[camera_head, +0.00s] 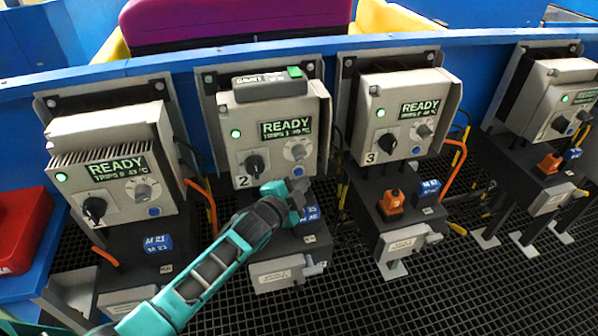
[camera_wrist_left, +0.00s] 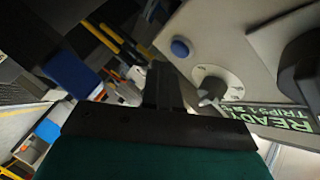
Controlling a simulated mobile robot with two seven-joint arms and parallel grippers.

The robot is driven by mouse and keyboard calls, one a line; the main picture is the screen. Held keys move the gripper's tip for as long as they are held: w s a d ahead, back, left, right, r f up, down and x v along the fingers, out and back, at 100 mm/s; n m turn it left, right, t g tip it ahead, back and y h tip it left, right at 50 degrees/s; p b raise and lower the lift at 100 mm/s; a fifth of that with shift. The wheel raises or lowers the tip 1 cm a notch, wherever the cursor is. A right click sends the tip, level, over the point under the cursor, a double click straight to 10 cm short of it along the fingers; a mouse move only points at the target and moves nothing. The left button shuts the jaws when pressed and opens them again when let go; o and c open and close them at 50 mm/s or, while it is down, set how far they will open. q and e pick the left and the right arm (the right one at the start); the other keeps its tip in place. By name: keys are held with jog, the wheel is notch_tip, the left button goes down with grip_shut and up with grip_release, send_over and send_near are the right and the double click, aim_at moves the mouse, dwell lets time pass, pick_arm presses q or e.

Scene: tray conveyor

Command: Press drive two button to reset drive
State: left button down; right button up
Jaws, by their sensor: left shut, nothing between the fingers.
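The drive two box (camera_head: 244,128) is a grey panel marked 2, with a lit green lamp and a green READY display (camera_head: 286,128). Its round blue button (camera_head: 298,171) sits below the white dial (camera_head: 298,152); a black knob (camera_head: 255,166) is to the left. My left gripper (camera_head: 299,193) is shut and empty, just below the blue button in the head view. In the left wrist view the shut fingers (camera_wrist_left: 160,85) are beside the panel, with the blue button (camera_wrist_left: 180,48) up and right of them, visibly uncovered. Contact cannot be told. My right gripper is out of view.
Similar READY drives stand left (camera_head: 108,165), right, marked 3 (camera_head: 400,112), and far right (camera_head: 562,100). Black lower boxes with blue labels, grey handles and orange cables project beneath them. A red bin (camera_head: 22,235) is at the left. Dark grating covers the floor.

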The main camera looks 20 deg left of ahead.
aim_at(306, 212)
pick_arm(q)
jog(key=shift+s+d+p, duration=0.4)
jog(key=shift+s+d, duration=0.3)
jog(key=shift+s, duration=0.3)
jog(key=shift+s+d+p, duration=0.4)
jog(key=shift+s+d, duration=0.25)
jog(key=shift+s, duration=0.35)
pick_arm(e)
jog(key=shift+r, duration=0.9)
pick_arm(q)
jog(key=shift+s, duration=0.1)
